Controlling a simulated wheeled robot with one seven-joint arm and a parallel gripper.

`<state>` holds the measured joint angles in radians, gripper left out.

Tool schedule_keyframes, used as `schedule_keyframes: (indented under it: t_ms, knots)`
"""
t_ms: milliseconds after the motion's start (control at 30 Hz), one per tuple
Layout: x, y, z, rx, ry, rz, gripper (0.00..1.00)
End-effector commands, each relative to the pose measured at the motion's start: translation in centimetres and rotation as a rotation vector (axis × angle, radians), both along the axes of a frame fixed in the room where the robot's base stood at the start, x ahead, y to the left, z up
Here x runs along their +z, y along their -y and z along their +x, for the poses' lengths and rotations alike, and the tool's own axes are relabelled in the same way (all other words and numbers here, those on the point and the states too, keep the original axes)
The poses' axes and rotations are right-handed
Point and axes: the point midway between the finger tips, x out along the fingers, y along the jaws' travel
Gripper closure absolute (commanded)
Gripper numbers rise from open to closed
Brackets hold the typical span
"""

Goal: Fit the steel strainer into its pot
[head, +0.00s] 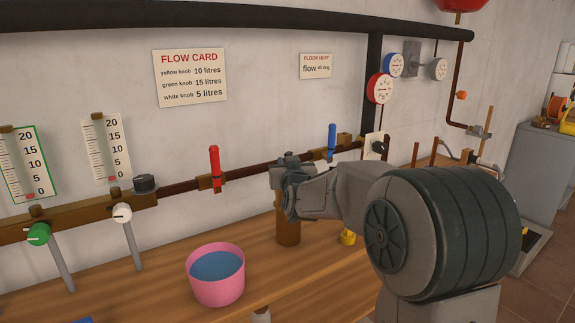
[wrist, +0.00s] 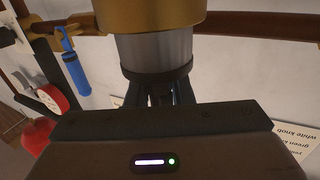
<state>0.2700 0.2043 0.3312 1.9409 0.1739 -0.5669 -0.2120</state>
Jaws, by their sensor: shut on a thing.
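The steel strainer (wrist: 157,58) is a grey cylinder with a dark end ring in the wrist view. My gripper (wrist: 165,95) is shut on its dark-ringed end. The brass pot (wrist: 150,12) is at the top edge of the wrist view, in line with the strainer and meeting its far end; how deep the strainer sits is hidden. In the head view the brown-gold pot (head: 288,230) stands on the bench directly below my gripper (head: 288,205). The strainer cannot be made out there behind my gripper.
A pink bucket of water (head: 216,275) stands on the wooden bench left of the pot. A red lever (head: 214,168) and a blue lever (head: 332,142) stand on the wall pipe behind. A yellow part (head: 347,238) lies right of the pot. Bench between bucket and pot is clear.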

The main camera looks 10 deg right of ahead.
Motion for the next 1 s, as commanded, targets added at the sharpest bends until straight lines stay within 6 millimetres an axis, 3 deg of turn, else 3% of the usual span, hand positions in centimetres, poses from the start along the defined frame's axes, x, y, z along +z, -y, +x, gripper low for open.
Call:
schedule_keyframes:
  t_ms: [500,533,600,633,1000]
  knots:
    - [-1.5,0.0,0.0,0.0,0.001,0.0,1.0]
    - [-1.4,0.0,0.0,0.0,0.001,0.0,0.77]
    - [-1.3,0.0,0.0,0.0,0.001,0.0,0.57]
    - [-1.4,0.0,0.0,0.0,0.001,0.0,0.54]
    - [-1.4,0.0,-0.5,0.0,0.0,-0.001,0.54]
